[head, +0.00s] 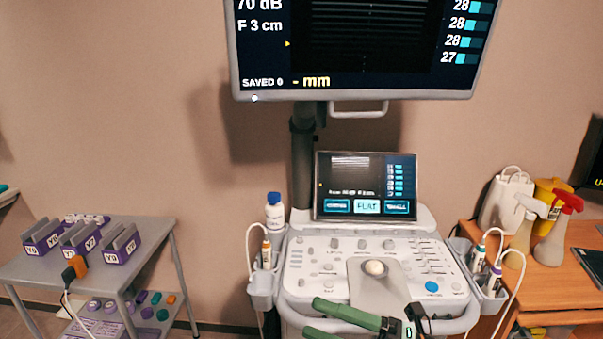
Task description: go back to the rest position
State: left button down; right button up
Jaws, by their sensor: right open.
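My right gripper (311,317) shows at the bottom of the head view, over the front edge of the ultrasound machine's control panel (318,262). Its two green fingers point left and stand apart, with nothing between them. I cannot tell how high it is above the panel edge. My left gripper is not in view.
A large monitor (360,92) and a small touch screen (366,186) rise above the panel. Probes sit in side holders (262,290), near a white bottle with a blue cap (274,214). A grey cart (150,232) stands left; a wooden desk (545,285) with spray bottles stands right.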

jog(key=w+d+f+m+t+h+p, duration=0.1)
jog(key=d+f+m+t+h, duration=0.4)
jog(key=m, duration=0.5)
jog(key=w+d+f+m+t+h+p, duration=0.1)
jog(key=d+f+m+t+h, duration=0.2)
jog(key=f+m+t+h, duration=0.55)
jog(key=s+d+f+m+g+h+p, duration=0.1)
jog(key=s+d+f+m+g, duration=0.1)
jog(key=s+f+m+g, duration=0.3)
jog(key=s+d+f+m+g+h+p, duration=0.1)
jog(key=s+f+m+g, duration=0.4)
jog(key=s+f, duration=0.6)
jog(key=shift+s+d+f+m+h, duration=0.4)
jog(key=shift+d+m+h, duration=0.4)
jog(key=shift+d, duration=0.25)
